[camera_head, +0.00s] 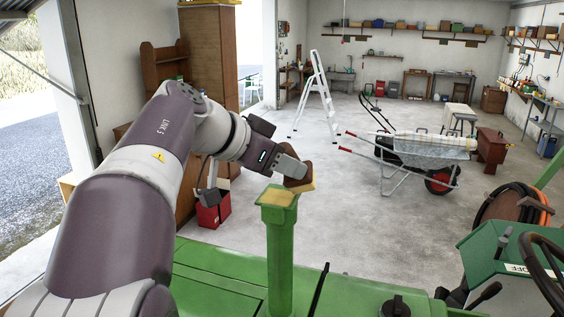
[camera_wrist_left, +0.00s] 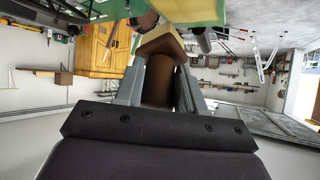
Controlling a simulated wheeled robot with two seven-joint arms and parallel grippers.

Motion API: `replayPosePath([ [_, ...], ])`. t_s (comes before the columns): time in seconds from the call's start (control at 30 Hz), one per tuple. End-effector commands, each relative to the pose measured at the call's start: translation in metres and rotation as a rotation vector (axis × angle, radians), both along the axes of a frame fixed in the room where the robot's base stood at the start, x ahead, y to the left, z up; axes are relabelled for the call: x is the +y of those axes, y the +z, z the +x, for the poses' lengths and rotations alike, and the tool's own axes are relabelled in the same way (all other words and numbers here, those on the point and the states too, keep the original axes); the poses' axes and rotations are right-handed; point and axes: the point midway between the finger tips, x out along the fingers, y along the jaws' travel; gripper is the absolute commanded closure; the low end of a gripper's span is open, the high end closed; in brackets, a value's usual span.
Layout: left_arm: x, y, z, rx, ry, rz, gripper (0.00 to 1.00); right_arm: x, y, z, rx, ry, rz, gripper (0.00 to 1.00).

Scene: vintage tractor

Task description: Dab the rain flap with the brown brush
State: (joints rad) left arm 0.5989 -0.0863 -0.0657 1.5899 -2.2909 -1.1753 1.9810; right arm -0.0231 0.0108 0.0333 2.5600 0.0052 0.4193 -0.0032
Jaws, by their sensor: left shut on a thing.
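My left gripper (camera_head: 292,167) is shut on the brown brush (camera_head: 298,171), which has a brown body and pale yellow bristles pointing down. In the left wrist view the brush's brown handle (camera_wrist_left: 160,82) sits between the two grey fingers, with its block and bristles beyond them. The rain flap (camera_head: 278,197) appears as a tan-yellow plate on top of the upright green exhaust pipe (camera_head: 280,250). The bristles are just above and to the right of the flap; I cannot tell whether they touch it. My right gripper is not in view.
The green tractor hood (camera_head: 225,275) spreads below, with a black cap (camera_head: 396,306) and a steering wheel (camera_head: 545,265) at right. A red toolbox (camera_head: 212,213) and a wheelbarrow (camera_head: 425,150) stand on the floor behind.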

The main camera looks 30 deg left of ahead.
Motion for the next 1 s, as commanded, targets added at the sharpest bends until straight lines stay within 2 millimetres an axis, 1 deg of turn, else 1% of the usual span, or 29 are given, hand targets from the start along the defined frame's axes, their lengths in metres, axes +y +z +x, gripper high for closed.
replayPosePath([
  [0.23, 0.0, 0.013, 0.0, -0.003, 0.0, 0.001, 1.0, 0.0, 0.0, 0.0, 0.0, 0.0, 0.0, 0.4],
  [0.53, 0.002, 0.013, 0.0, -0.001, 0.002, 0.001, 1.0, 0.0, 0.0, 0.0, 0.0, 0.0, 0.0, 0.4],
  [0.9, 0.031, 0.012, -0.005, -0.001, 0.003, 0.0, 1.0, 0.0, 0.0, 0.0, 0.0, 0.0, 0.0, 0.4],
  [1.0, 0.036, 0.012, -0.006, -0.001, 0.0, 0.001, 1.0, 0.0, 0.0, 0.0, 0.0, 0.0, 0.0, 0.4],
])
